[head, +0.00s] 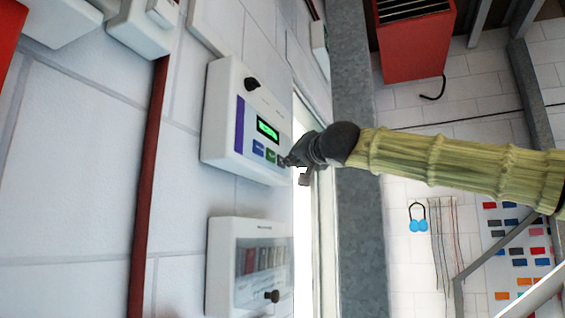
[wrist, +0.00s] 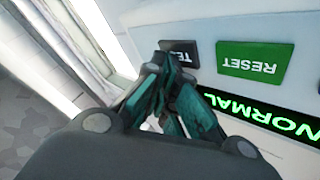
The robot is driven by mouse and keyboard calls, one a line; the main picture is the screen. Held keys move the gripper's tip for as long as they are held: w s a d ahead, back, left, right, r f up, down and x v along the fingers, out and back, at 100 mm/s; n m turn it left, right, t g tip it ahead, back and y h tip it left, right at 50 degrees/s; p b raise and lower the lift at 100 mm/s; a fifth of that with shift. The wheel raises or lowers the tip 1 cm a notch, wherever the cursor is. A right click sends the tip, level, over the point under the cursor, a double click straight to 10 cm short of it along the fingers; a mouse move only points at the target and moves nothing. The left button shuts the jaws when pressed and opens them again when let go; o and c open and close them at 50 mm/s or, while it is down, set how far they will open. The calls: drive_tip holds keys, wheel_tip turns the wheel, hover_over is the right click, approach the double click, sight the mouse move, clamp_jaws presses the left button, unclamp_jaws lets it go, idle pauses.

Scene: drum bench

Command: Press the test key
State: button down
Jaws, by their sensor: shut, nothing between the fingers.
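The test key (wrist: 183,48) is a dark grey key with the letters "TE" showing in the wrist view. The rest of its label is hidden behind my fingertips. It sits on a white wall panel (head: 222,115) beside a green RESET key (wrist: 248,62), which also shows in the head view (head: 271,155). My gripper (wrist: 166,62) is shut and empty, with its fingertips over the test key's lower left part. I cannot tell whether they touch it. In the head view my gripper (head: 287,161) is at the panel's right edge.
The panel's display (head: 268,128) is lit green and reads NORMAL in the wrist view. A blue key (head: 258,148) and a black knob (head: 252,84) are on the same panel. A second white box (head: 222,260) with a clear cover is below. A grey metal post (head: 358,220) stands to the right.

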drive_tip(key=shift+a, duration=0.15)
idle(0.4)
drive_tip(key=shift+s+d+p, duration=0.2)
drive_tip(key=shift+d+p, duration=0.25)
drive_tip(key=shift+d, duration=0.2)
drive_tip(key=s+d+p, duration=0.2)
drive_tip(key=d, duration=0.3)
drive_tip(key=shift+d, duration=0.4)
drive_tip(key=shift+w, duration=0.1)
idle(0.4)
